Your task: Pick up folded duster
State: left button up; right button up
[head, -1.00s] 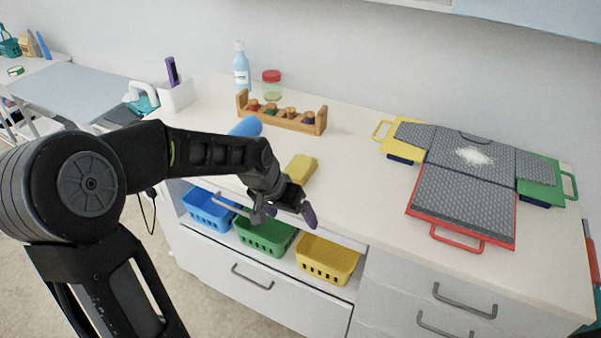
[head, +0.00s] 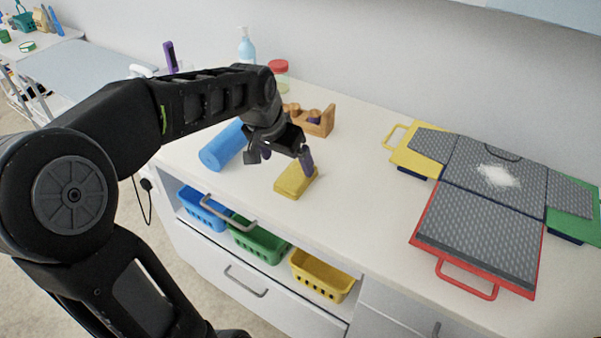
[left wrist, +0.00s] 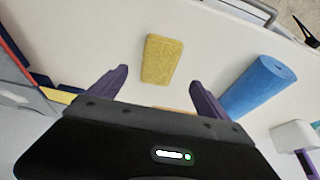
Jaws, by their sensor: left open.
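The folded duster (head: 294,182) is a yellow, flat, block-like pad lying on the white counter near its front edge. In the left wrist view the duster (left wrist: 162,60) shows whole, ahead of and between the two purple fingertips. My left gripper (head: 287,158) is open and empty, pointing down just above the far end of the duster. It also shows in the left wrist view (left wrist: 158,80), with its fingers apart on either side. I cannot tell exactly how high it is above the counter. My right gripper is not in view.
A blue roll (head: 222,147) lies left of the duster. A wooden peg rack (head: 322,122) stands behind, partly hidden by my arm. A grey folding board (head: 480,228) with coloured handles lies right. Yellow (head: 322,275), green and blue baskets sit below. Counter between duster and board is clear.

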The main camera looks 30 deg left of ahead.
aim_at(295, 175)
pick_arm(q)
jog(key=shift+x, duration=1.35)
jog(key=shift+f, duration=0.1)
jog(key=p+x, duration=0.1)
jog(key=x, duration=0.4)
jog(key=shift+w+d, duration=0.1)
jog(key=shift+d, duration=0.05)
jog(key=shift+c, duration=0.3)
jog(key=c, duration=1.4)
